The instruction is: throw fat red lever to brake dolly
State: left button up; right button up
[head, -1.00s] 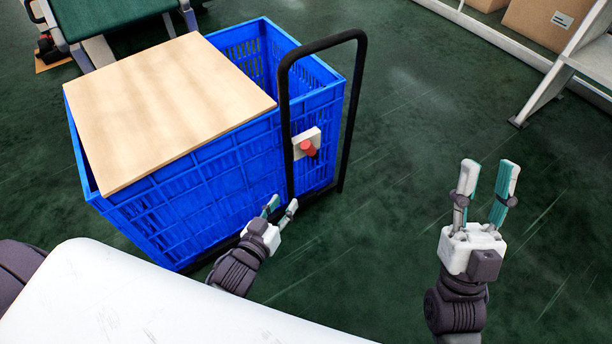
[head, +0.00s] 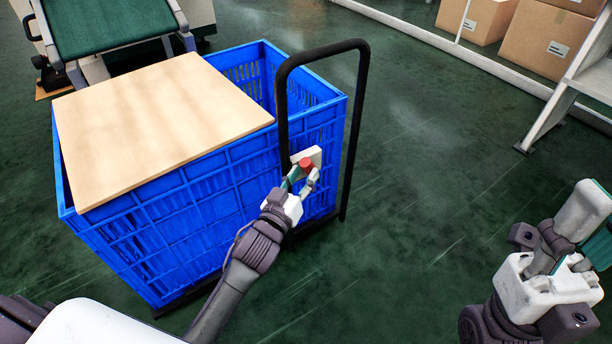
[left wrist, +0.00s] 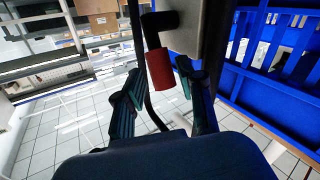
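The fat red lever (head: 306,164) sits on a pale plate (head: 311,154) fixed to the black push handle (head: 283,110) of the dolly. The blue crate (head: 190,215) stands on the dolly and hides most of its base. My left gripper (head: 301,180) is at the lever, with its fingers apart. In the left wrist view the red lever (left wrist: 162,69) shows at the fingertips, between the two fingers, close to the right one; I cannot tell whether they touch. My right gripper (head: 598,228) is open and empty at the right edge, partly cut off.
A tan board (head: 160,125) lies over part of the crate's top. A machine with a green bed (head: 110,20) stands behind at the left. Cardboard boxes (head: 545,45) and a grey metal stand (head: 560,100) are at the back right. The green floor right of the dolly is clear.

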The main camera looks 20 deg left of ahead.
pick_arm(q)
jog(key=shift+w+d, duration=0.1)
jog(key=shift+w, duration=0.95)
grip_shut()
